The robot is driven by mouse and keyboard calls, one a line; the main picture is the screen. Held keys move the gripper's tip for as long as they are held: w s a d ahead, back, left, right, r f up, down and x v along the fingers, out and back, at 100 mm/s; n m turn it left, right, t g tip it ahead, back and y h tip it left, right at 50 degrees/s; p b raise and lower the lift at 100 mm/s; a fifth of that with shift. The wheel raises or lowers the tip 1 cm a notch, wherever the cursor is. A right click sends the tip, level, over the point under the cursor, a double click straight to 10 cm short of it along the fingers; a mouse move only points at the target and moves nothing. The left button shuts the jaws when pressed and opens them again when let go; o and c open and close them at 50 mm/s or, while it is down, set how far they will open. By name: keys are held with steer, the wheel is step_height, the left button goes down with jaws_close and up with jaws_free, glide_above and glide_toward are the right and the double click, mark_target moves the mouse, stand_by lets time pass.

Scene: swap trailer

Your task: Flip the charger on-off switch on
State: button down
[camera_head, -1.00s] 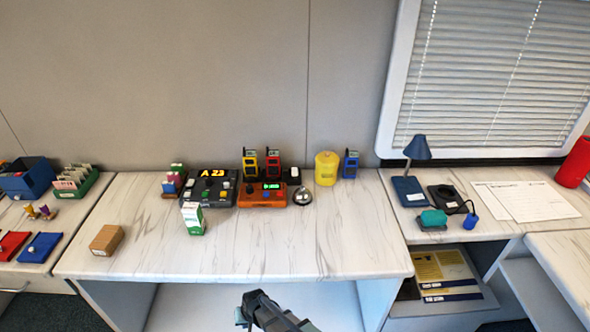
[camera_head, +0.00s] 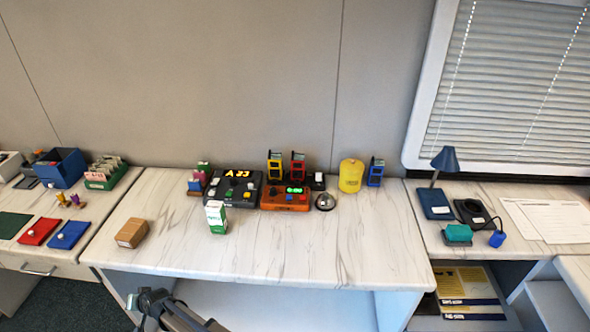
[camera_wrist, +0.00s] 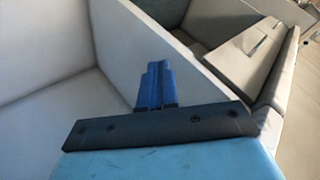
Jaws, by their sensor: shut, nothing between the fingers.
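A small black unit with a white top part (camera_head: 317,180) stands at the back of the middle table, right beside a red handheld radio (camera_head: 298,168) and a yellow one (camera_head: 275,167). It may be the charger switch, but it is too small to tell its position. A blue radio (camera_head: 376,173) stands apart, right of a yellow canister. My gripper (camera_wrist: 157,75) shows in the wrist view with its blue fingers shut and empty. In the head view my dark arm end (camera_head: 150,298) is at the table's front edge, low and far from the radios.
A black console (camera_head: 231,187) and an orange box (camera_head: 285,198) stand before the radios, with a silver bell (camera_head: 325,202) beside them. A white-green carton (camera_head: 216,217) and a brown block (camera_head: 132,232) stand nearer. The table's front right is clear.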

steer(key=s+a+r+n+t+y, duration=0.1)
steer(key=a+r+n, duration=0.4)
steer(key=r, duration=0.5)
steer(key=s+a+r+n+y, duration=0.1)
steer(key=a+r+n, duration=0.3)
steer(key=a+r, duration=0.5)
steer(key=w+d+r+n, duration=0.1)
steer(key=w+d+r, duration=0.3)
steer(key=r, duration=0.1)
steer(key=w+d+r+n+t+h, duration=0.2)
steer(key=w+d+r+h, duration=0.2)
steer(key=w+d, duration=1.05)
steer(key=w+d+r+n+t+h, duration=0.1)
steer(key=w+d+r+n+h, duration=0.2)
steer(key=w+d, duration=1.2)
steer(key=w+d+r+g+h, duration=0.1)
steer(key=w+d+r, duration=0.1)
steer(key=d, duration=1.1)
steer(key=w+d+r+g+h, duration=0.1)
steer(key=w+d, duration=0.3)
steer(key=d, duration=0.9)
steer(key=w+d+r+g+h, duration=0.1)
steer(key=w+d+r+h, duration=0.1)
steer(key=d, duration=1.1)
steer(key=shift+w+d+r+m, duration=0.4)
steer(key=shift+w+r, duration=0.1)
steer(key=shift+w, duration=0.55)
steer(key=shift+f, duration=0.1)
